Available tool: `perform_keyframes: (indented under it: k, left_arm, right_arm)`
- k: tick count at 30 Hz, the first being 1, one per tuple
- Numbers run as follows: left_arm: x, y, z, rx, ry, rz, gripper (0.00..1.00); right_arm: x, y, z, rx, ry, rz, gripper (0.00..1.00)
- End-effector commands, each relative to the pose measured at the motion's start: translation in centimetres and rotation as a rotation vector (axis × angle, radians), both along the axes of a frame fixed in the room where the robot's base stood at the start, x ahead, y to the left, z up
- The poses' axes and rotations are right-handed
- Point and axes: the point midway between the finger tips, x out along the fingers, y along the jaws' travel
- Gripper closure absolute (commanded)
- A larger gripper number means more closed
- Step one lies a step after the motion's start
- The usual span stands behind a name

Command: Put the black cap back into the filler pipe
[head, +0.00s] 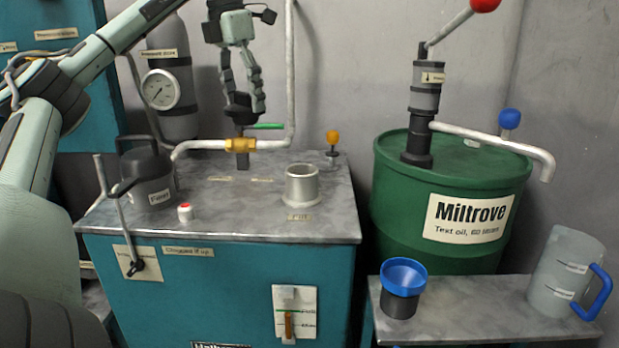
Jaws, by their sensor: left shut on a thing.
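My left gripper (241,106) points down in the upper middle of the head view, above the back of the teal tank. Its fingers are shut on the black cap (238,113), which is held in the air. A narrow dark part runs down below the cap towards the brass valve; I cannot tell how far it belongs to the cap. The filler pipe (302,188) is a short grey metal cylinder upright on the tank top. Its top is open. The cap is up and to the left of it in the picture, apart from it. My right gripper is out of view.
A pipe with a brass valve (240,145) runs along the back. A green drum (400,190), blue-rimmed funnel (403,275) and jug (562,268) stand right.

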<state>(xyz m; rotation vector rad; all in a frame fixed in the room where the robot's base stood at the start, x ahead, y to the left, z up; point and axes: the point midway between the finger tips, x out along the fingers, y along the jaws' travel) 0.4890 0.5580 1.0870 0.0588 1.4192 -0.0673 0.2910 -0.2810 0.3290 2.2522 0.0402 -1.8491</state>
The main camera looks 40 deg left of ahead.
Motion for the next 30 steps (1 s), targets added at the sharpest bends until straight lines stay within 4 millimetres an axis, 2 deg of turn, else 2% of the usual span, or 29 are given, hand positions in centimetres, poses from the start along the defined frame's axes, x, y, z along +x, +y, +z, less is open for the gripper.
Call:
perform_keyframes:
  k: [15,18,21,26,30]
  left_arm:
    - [4.9,-5.3,-4.6,0.000,0.006,-0.007,0.60]
    - [6.3,-6.7,-5.8,-0.001,0.005,-0.006,0.60]
    - [7.2,-7.6,-6.2,0.000,0.002,-0.004,0.60]
    - [7.7,-8.1,-7.1,-0.001,0.001,-0.002,0.60]
    - [7.6,-8.0,-9.3,0.001,0.004,0.000,0.60]
  right_arm:
    - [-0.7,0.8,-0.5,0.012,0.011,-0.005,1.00]
    - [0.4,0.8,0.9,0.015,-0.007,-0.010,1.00]
    - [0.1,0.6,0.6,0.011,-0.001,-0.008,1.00]
    - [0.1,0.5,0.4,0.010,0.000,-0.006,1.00]
    - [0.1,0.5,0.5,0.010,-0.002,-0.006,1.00]
